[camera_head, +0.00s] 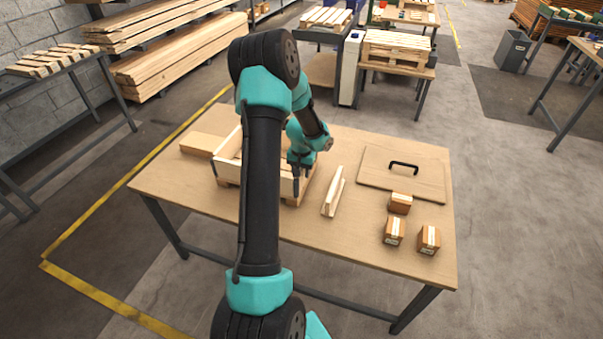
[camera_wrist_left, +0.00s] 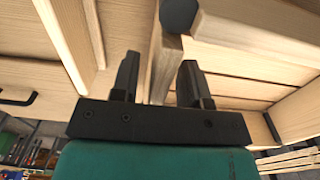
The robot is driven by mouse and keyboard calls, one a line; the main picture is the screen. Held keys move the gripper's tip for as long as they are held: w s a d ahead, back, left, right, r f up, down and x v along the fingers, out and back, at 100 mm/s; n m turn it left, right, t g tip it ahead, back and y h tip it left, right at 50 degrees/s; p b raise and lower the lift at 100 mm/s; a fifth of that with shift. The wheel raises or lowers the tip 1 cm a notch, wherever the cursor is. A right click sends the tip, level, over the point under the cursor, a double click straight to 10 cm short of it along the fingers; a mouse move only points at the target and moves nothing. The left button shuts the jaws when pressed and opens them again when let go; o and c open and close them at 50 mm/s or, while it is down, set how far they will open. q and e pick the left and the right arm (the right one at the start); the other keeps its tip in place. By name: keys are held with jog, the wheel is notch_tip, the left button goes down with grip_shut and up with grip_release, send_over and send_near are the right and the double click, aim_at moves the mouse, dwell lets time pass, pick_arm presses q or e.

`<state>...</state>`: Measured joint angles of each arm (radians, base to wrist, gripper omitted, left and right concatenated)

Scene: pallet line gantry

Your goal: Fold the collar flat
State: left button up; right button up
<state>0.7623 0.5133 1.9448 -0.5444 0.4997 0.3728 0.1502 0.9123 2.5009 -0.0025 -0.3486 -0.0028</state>
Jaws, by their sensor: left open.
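The wooden collar (camera_head: 228,170) stands upright as a box frame on a low pallet (camera_head: 291,202) at the table's left half. My left arm hides much of it. My left gripper (camera_head: 300,180) is at the collar's right corner, pointing down. In the left wrist view the jaws (camera_wrist_left: 160,78) are open, with a narrow wooden upright (camera_wrist_left: 165,65) showing between them. I cannot tell whether they touch it. A dark rounded piece (camera_wrist_left: 178,15) sits at that corner, and a collar board (camera_wrist_left: 260,38) runs off to the right. My right gripper is not in view.
On the table (camera_head: 345,240) a narrow wooden piece (camera_head: 333,192) lies right of the pallet. A flat panel (camera_head: 432,180) with a black handle (camera_head: 404,166) lies at back right. Brown boxes (camera_head: 394,231) stand in front of it. A wooden block (camera_head: 201,144) lies at far left.

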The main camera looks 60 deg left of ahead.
pick_arm(q)
jog(key=shift+f, duration=0.6)
grip_shut()
